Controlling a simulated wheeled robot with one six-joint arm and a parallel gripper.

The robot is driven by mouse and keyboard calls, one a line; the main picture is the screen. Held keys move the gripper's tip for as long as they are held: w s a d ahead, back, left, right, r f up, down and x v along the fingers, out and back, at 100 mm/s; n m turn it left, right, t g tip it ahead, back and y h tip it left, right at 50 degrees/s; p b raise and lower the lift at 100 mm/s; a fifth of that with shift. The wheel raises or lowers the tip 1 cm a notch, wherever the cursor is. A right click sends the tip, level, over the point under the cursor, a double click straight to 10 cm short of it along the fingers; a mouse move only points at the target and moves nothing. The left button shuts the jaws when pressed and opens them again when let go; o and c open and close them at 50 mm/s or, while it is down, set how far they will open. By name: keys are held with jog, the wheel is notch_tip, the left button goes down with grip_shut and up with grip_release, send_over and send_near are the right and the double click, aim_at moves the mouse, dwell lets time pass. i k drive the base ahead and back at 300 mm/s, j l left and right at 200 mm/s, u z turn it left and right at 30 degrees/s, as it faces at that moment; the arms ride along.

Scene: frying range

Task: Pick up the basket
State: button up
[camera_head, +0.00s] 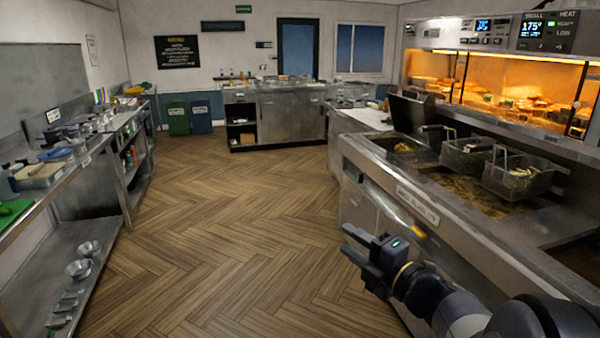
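Two wire fryer baskets show in the head view, at the fryer on the right. My gripper (348,243) is in front of the fryer counter, to the left of and nearer than the baskets, touching nothing. Its two fingers point left with a gap between them, and it looks open and empty.
The fryer counter (405,200) runs along the right, with a lit warming cabinet (500,85) above it. A steel shelf unit (85,240) with bowls lines the left. A steel counter (290,115) stands at the back. The wooden floor (230,220) between is clear.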

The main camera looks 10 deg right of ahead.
aim_at(452, 156)
jog(key=i+j+z, duration=0.1)
jog(key=i+z, duration=0.25)
jog(key=i, duration=1.4)
jog(key=i+z, duration=0.5)
jog(key=i+j+z, duration=0.45)
jog(key=i, duration=0.15)
jog(key=i+z, duration=0.3)
jog(key=z, duration=0.15)
jog(key=i+j+z, duration=0.2)
jog(key=z, duration=0.25)
jog(key=i+j, duration=0.05)
